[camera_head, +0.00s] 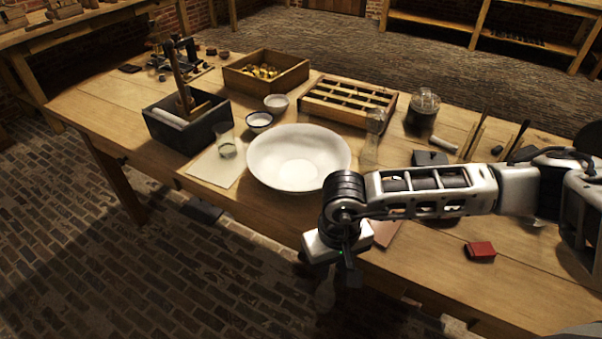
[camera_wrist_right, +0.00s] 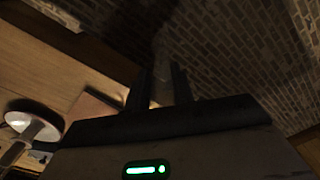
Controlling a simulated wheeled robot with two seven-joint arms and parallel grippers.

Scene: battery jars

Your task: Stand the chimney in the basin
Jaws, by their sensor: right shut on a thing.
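The white basin (camera_head: 262,172) stands on the workbench near its front edge, and its bowl looks empty. My right gripper (camera_head: 346,276) is in front of the bench edge, to the right of and nearer than the basin. It is shut on a clear glass piece, apparently the chimney (camera_head: 325,293), which hangs dim against the brick floor. In the right wrist view the two dark fingers (camera_wrist_right: 160,88) close on this faint see-through glass (camera_wrist_right: 162,58). Its exact tilt is hard to tell. My left gripper is not in view.
A glass tumbler (camera_head: 227,147) on a pale sheet and two small bowls (camera_head: 276,102) (camera_head: 260,120) sit left of and behind the basin. A clear tall glass (camera_head: 375,122) stands behind right, by a slotted wooden rack (camera_head: 321,110). A red box (camera_head: 480,250) lies at right.

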